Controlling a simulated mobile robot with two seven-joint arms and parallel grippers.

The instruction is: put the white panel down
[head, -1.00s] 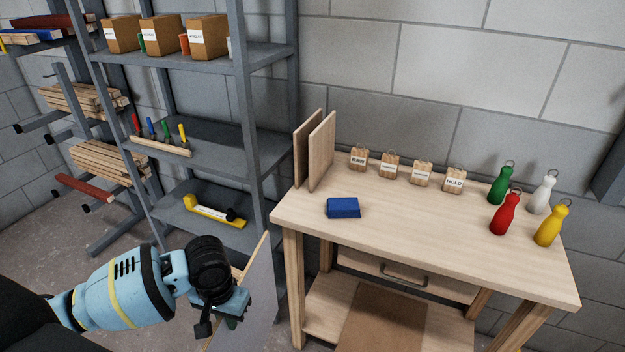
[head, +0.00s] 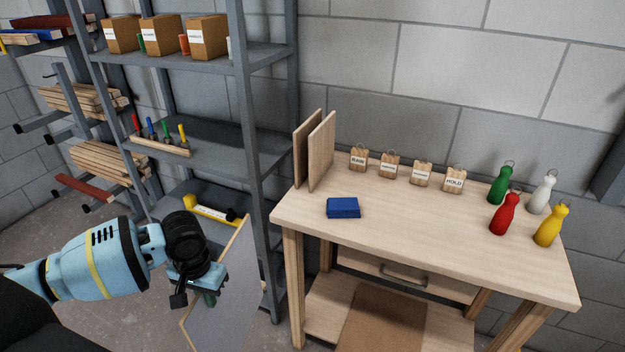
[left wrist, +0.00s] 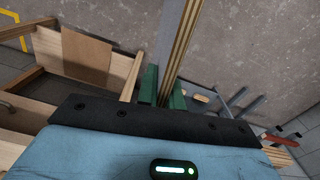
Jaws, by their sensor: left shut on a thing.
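The white panel (head: 232,292) shows in the head view as a thin, pale grey-white sheet with a wooden edge. It is held upright and tilted, in front of the grey shelving and left of the workbench. My left gripper (head: 205,296) is shut on it near its left side. In the left wrist view the panel (left wrist: 178,45) is seen edge-on as a layered strip between the green fingers of the left gripper (left wrist: 163,88). The panel's lower end is cut off or hidden in the head view. My right gripper is not in view.
The workbench (head: 410,235) holds a blue block (head: 343,208), two upright boards (head: 320,150), several labelled tags (head: 421,173) and coloured bottles (head: 505,214). Its middle front is clear. The grey shelving (head: 262,180) stands close behind the panel. A brown sheet (head: 385,318) lies on the bench's lower shelf.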

